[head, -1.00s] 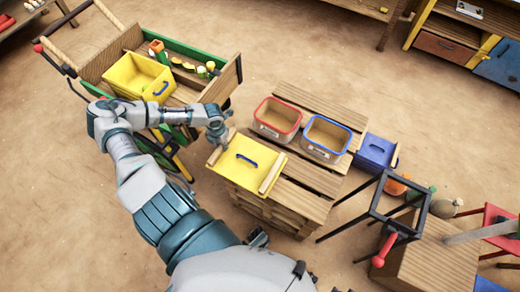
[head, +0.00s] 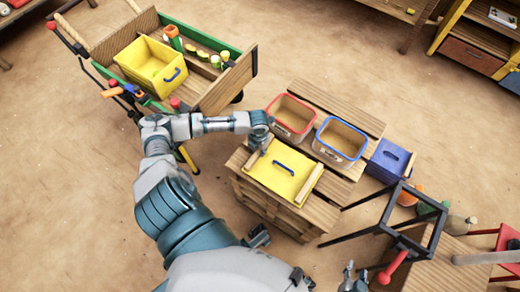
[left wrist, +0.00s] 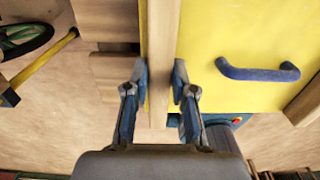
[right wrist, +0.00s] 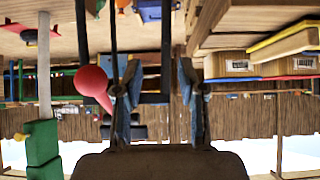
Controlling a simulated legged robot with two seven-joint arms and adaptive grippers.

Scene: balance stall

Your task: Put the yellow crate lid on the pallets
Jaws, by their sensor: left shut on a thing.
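The yellow crate lid (head: 275,179) has a blue handle and wooden battens along two sides. In the head view it lies flat over the left front part of the stacked wooden pallets (head: 322,211). I cannot tell whether it touches them. My left gripper (head: 262,150) is shut on the lid's left batten, and the left wrist view shows its fingers (left wrist: 160,95) on either side of the wood, with the yellow lid (left wrist: 245,40) to the right. My right gripper (head: 352,280) is low in the head view; its fingers (right wrist: 158,95) are apart and empty in the right wrist view.
A red-rimmed bin (head: 291,117) and a blue-rimmed bin (head: 340,141) stand on the pallets behind the lid. A blue box (head: 388,162) is to their right. A cart with a yellow crate (head: 150,65) stands at upper left. A dark frame stand (head: 410,215) is at right.

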